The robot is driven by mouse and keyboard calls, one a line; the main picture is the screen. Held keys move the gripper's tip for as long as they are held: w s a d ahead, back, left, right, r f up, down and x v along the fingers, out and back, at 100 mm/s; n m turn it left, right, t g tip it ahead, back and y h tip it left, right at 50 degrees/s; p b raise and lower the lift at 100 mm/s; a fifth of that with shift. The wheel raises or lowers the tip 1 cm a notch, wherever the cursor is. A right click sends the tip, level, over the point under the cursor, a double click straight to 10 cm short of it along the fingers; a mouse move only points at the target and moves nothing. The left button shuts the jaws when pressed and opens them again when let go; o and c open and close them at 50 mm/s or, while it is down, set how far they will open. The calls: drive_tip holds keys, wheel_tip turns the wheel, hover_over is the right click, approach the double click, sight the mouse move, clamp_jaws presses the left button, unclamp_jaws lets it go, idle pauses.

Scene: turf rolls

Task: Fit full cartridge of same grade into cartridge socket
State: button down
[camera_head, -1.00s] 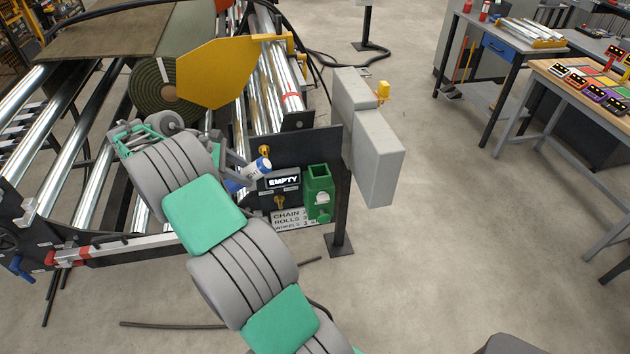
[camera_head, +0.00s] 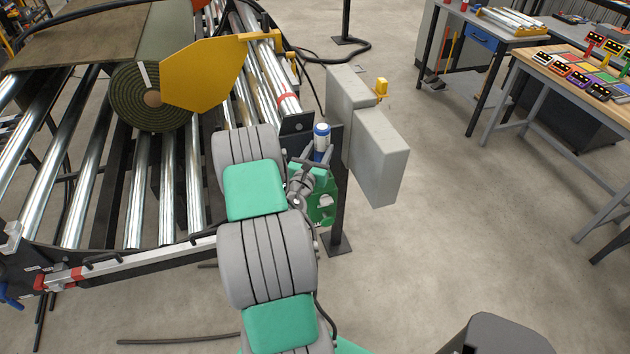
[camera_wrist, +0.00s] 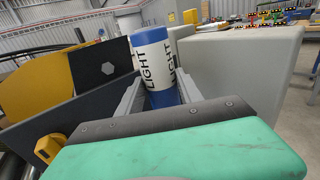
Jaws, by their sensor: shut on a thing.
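A cartridge (camera_head: 321,141) with a white band and blue ends stands roughly upright in my gripper (camera_head: 314,166). In the wrist view the cartridge (camera_wrist: 153,62) reads LIGHT in black letters, and the two grey fingers of my gripper (camera_wrist: 160,98) are shut on it. The cartridge socket cannot be made out, and my arm covers most of the panel there. The cartridge's lower end is hidden.
Grey cabinets (camera_head: 372,145) stand just right of the cartridge. A yellow plate (camera_head: 205,75) and a turf roll (camera_head: 150,98) are on the rollers to the left. A wooden bench (camera_head: 580,80) with coloured items is far right. The floor between is clear.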

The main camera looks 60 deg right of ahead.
wheel_tip(320, 180, down, 10)
drive_tip(key=b, duration=0.8)
drive_tip(key=shift+r, duration=0.35)
drive_tip(key=c, duration=0.8)
unclamp_jaws()
drive_tip(key=shift+f, duration=0.1)
drive_tip(key=shift+o, duration=0.2)
